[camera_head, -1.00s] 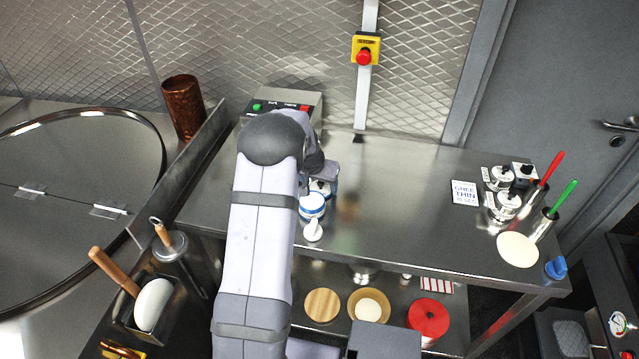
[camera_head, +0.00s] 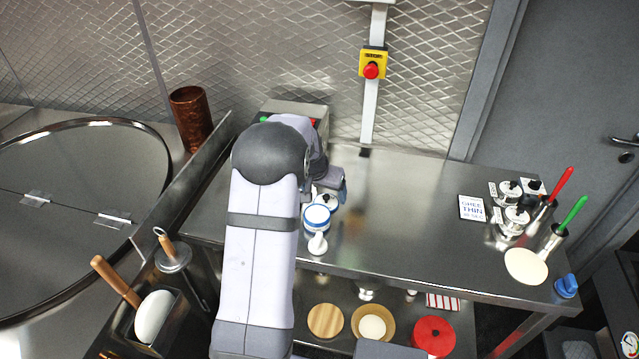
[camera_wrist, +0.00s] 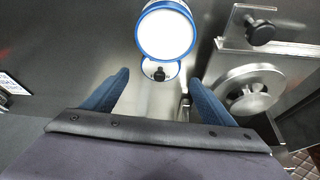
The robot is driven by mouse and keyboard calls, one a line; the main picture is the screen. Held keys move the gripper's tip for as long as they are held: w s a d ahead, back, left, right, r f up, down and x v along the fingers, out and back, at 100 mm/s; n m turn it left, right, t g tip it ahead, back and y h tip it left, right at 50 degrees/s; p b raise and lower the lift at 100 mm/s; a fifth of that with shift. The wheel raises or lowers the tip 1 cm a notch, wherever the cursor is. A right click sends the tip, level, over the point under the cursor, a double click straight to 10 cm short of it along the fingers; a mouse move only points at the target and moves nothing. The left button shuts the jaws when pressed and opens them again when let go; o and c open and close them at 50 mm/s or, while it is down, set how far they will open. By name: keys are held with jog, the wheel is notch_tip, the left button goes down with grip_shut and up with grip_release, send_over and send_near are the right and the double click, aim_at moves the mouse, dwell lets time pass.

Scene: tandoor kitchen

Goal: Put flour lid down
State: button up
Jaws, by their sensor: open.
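The flour lid, a small white disc with a blue edge and a black knob, shows in the wrist view (camera_wrist: 149,70) and in the head view (camera_head: 326,203). It appears to lie on the steel table, right beside a round white container with a blue rim (camera_wrist: 165,32). That container also shows in the head view (camera_head: 316,219). My gripper (camera_wrist: 158,80) is open, its blue fingers spread to either side of the lid with gaps. Nothing is held. In the head view my arm hides part of the gripper (camera_head: 325,192).
A metal unit with a round lidded part (camera_wrist: 250,90) and a black knob (camera_wrist: 260,32) stands close to the right finger in the wrist view. A small white scoop-like item (camera_head: 317,244) lies in front of the container. The table's middle (camera_head: 400,220) is clear.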

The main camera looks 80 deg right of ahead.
jog(key=b+v, duration=0.1)
jog(key=v, duration=0.7)
jog(key=shift+b, duration=0.35)
jog(key=w+a+f+n+t+y, duration=0.25)
jog(key=w+a+n, duration=0.65)
jog(key=w+a, duration=1.45)
jog(key=a+f+n+y, duration=0.2)
jog(key=a+n, duration=0.3)
jog(key=a, duration=1.2)
jog(key=s+a+f+n+g, duration=0.2)
jog(key=s+a+n, duration=0.3)
jog(key=a, duration=0.7)
jog(key=shift+s, duration=0.4)
